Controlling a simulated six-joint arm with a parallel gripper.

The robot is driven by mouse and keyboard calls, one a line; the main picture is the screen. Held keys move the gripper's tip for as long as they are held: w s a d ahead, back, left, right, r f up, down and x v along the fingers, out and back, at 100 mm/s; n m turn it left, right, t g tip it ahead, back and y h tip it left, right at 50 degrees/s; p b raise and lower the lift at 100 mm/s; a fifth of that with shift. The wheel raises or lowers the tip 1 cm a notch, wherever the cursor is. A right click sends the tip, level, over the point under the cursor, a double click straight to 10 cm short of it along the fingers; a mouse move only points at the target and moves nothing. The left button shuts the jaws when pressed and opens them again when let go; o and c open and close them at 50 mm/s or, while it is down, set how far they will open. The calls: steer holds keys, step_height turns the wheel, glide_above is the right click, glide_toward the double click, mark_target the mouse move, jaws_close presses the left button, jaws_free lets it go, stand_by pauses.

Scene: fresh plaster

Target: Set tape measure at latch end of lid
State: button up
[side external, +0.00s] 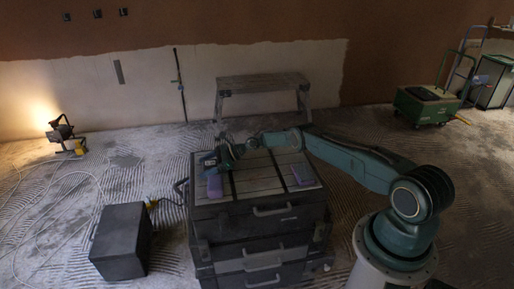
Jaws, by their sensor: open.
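The lid (258,185) is the flat grey top of a dark toolbox stack, crossed by dark strips. My gripper (213,163) is low over its far left part, jaws open; the fingers are small and dark here. A small purple-blue block (215,187) lies on the left of the lid, just nearer the camera than my gripper. A second purple block (303,175) lies near the right end. I cannot make out which thing is the tape measure, or whether anything is between the jaws. The latch end cannot be told for sure.
A dark box (120,242) stands on the floor at left, with a small yellow thing (152,204) by it. A step platform (262,84) stands behind the stack. A lit work lamp (62,130) is far left, a green cart (426,104) far right. The lid's middle looks clear.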

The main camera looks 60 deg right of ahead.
steer(key=shift+d+r, duration=0.1)
steer(key=shift+r, duration=0.1)
steer(key=shift+v, duration=5.9)
steer(key=shift+s, duration=0.1)
